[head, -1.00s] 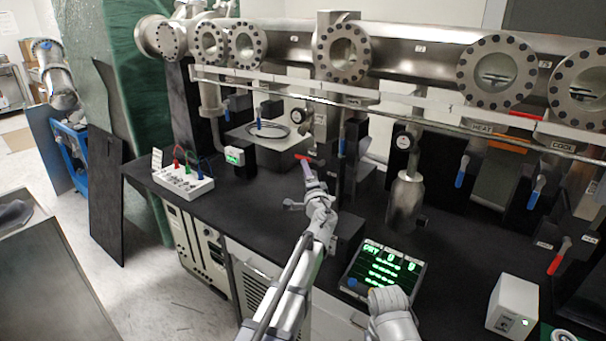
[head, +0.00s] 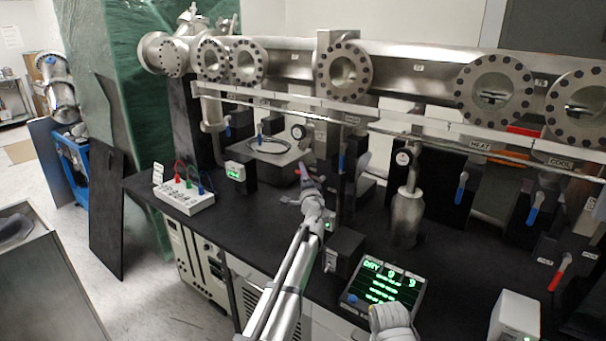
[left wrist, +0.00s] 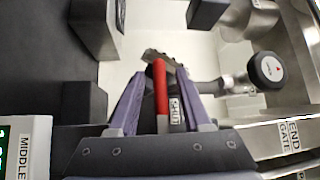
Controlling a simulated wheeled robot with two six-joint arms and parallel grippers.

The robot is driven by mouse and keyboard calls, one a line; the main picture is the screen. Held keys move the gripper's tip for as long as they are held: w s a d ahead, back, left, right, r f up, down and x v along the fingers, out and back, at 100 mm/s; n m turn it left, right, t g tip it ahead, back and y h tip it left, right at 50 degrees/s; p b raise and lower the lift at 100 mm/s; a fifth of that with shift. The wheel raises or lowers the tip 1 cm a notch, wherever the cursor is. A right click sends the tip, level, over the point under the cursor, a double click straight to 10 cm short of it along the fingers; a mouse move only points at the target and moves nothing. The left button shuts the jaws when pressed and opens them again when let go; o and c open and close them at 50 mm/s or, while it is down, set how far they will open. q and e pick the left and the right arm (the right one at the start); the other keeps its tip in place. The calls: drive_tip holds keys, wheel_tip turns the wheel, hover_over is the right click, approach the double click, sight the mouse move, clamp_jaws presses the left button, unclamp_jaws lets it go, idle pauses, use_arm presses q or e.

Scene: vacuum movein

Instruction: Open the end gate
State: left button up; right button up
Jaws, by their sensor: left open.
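A red lever handle (left wrist: 160,92) shows in the left wrist view, with a SHUT label (left wrist: 176,112) beside it and a grey metal bracket at its far end. My left gripper (left wrist: 160,78) is open, its two purple fingers on either side of the handle with gaps. An END GATE label (left wrist: 289,136) is on the rail at right. In the head view my left gripper (head: 304,168) reaches over the bench to the lever, whose red part is almost hidden there. A pale part of my right arm shows at the bottom; its gripper is not visible.
A round gauge (left wrist: 269,69) sits right of the handle, and dark blocks (left wrist: 95,25) stand at left. In the head view a green-text display (head: 382,283), a switch box (head: 184,195) and a metal cylinder (head: 407,215) stand on the black bench. The steel rail (head: 350,115) runs above.

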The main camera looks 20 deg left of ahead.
use_arm(q)
clamp_jaws()
idle(0.4)
idle(1.0)
